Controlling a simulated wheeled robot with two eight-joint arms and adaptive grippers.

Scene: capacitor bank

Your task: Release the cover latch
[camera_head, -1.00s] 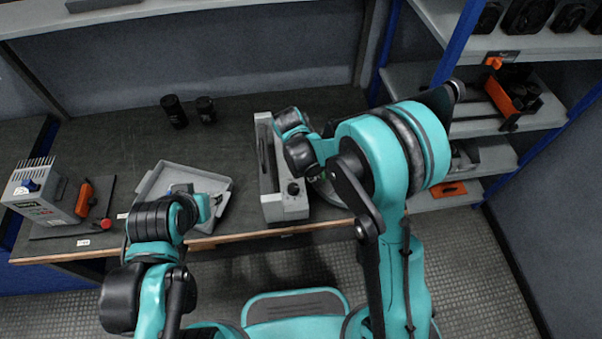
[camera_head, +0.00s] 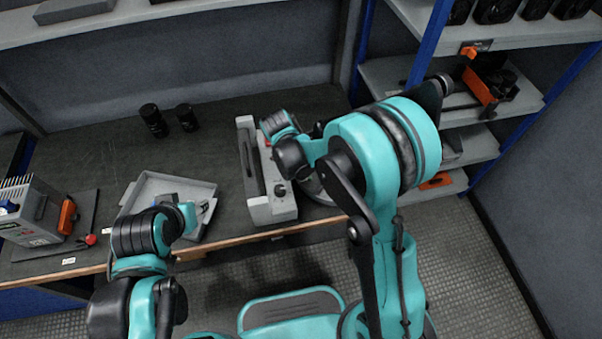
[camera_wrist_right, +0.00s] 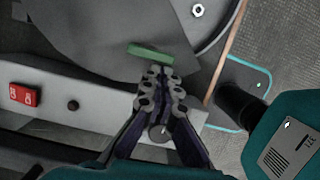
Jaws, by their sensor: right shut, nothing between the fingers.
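In the right wrist view a small green bar (camera_wrist_right: 150,53), which may be the cover latch, lies on a dark grey plate (camera_wrist_right: 100,38). My right gripper (camera_wrist_right: 160,72) is shut and empty, its tips just below the bar's right half; I cannot tell whether they touch. In the head view my right arm hides this gripper and the bar. A grey unit (camera_head: 270,211) with a black knob stands on the bench beside that arm. My left gripper (camera_head: 204,207) is over the right side of a grey tray (camera_head: 150,182); its fingers are too small to read.
In the head view, two black cylinders (camera_head: 154,121) stand at the back and a finned box (camera_head: 30,212) at the left. The back bench is mostly clear.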

